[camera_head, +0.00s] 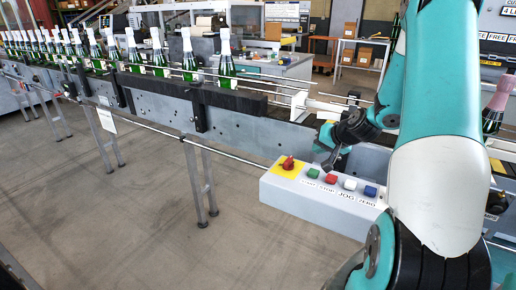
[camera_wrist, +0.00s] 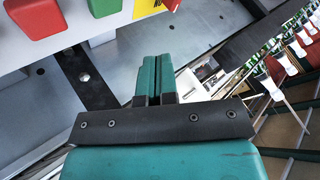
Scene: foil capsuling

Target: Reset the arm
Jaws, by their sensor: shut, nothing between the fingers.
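My gripper (camera_head: 328,162) hangs at the end of the teal and white arm, just above the far side of the grey control box (camera_head: 275,190). In the wrist view its teal fingers (camera_wrist: 155,78) are together with nothing between them. The box carries a red knob on a yellow plate (camera_head: 277,169), a green button (camera_head: 312,173), a red button (camera_head: 331,178), a white button (camera_head: 350,184) and a blue button (camera_head: 370,191).
A conveyor (camera_head: 160,100) carries a row of white-topped green bottles (camera_head: 226,65) from the left towards the middle. A pink-topped bottle (camera_head: 495,105) stands at the right, partly behind my arm. The floor (camera_head: 120,230) in front of the conveyor is clear.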

